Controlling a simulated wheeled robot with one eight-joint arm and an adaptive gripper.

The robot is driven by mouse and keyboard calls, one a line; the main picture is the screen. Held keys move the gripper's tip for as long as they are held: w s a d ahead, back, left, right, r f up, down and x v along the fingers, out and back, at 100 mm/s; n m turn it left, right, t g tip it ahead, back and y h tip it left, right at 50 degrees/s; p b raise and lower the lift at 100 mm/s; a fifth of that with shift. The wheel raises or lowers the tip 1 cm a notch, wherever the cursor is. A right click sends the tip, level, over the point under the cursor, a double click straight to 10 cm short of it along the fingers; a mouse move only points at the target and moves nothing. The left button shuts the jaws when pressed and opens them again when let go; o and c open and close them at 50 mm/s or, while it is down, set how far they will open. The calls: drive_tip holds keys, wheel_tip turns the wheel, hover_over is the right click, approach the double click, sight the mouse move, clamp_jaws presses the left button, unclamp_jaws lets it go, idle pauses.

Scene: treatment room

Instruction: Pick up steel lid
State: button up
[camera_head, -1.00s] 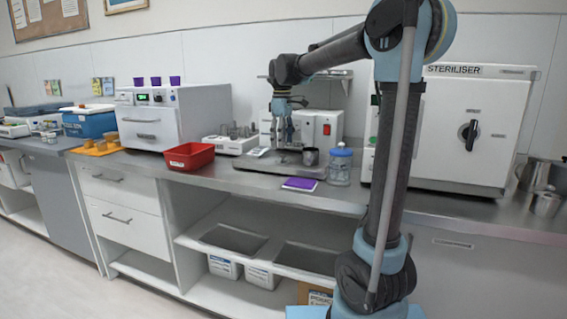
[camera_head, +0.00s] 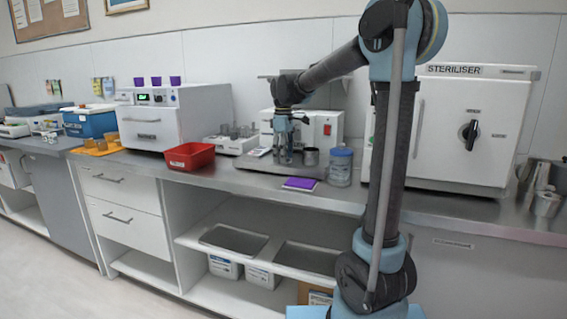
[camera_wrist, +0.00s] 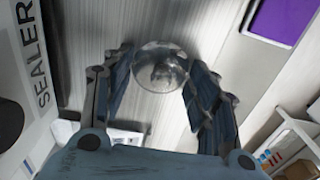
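The steel lid (camera_wrist: 160,67) shows in the wrist view as a shiny round dome on the brushed metal surface. My gripper (camera_wrist: 157,58) is open above it, with one set of fingers to its left and the other to its right. I cannot tell whether the fingers touch it. In the head view my gripper (camera_head: 284,158) points down over the metal tray (camera_head: 262,165) in front of the sealer. The lid is hard to make out there, behind the fingers.
A steel cup (camera_head: 310,157) and a blue-lidded jar (camera_head: 340,168) stand right of my gripper. A purple pad (camera_head: 300,183) lies in front. The sealer (camera_head: 318,128) is close behind, the red tray (camera_head: 190,156) is left, and the steriliser (camera_head: 455,130) is right.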

drive_tip(key=c, duration=0.6)
drive_tip(key=shift+c, duration=0.2)
